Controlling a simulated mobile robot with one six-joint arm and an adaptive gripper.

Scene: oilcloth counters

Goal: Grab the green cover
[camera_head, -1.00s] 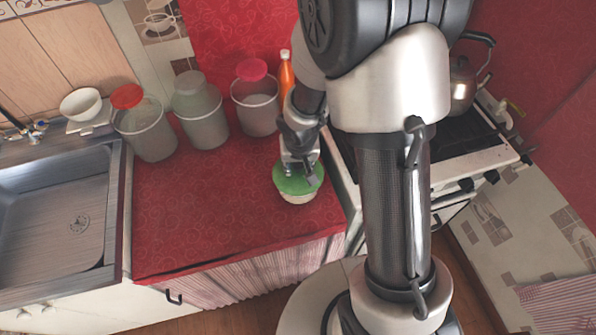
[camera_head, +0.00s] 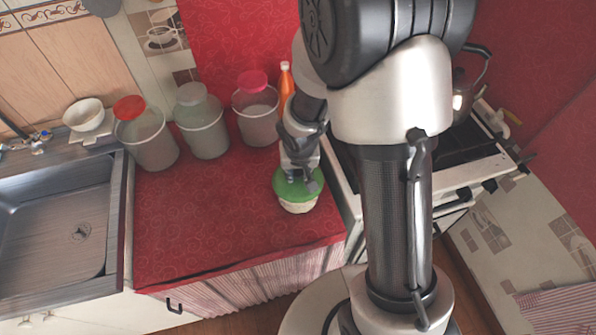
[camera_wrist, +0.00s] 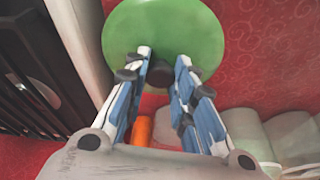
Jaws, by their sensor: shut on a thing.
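The green cover (camera_head: 298,197) is a round lid on a cream bowl (camera_head: 298,208) near the counter's front right corner. My gripper (camera_head: 304,184) is above the cover and hides part of its top. In the wrist view the cover (camera_wrist: 190,25) is a green disc with a dark knob in its middle. The knob lies between my fingertips (camera_wrist: 163,60), and my gripper is shut on it. The cover looks to be on or just above the bowl; I cannot tell whether there is a gap.
Several lidded containers (camera_head: 205,138) and an orange bottle (camera_head: 285,82) stand at the back of the red counter (camera_head: 215,215). A sink (camera_head: 55,225) is on the left, with a white bowl (camera_head: 85,115) behind it. A stove (camera_head: 465,165) with a kettle (camera_head: 462,100) is on the right. The counter's front middle is clear.

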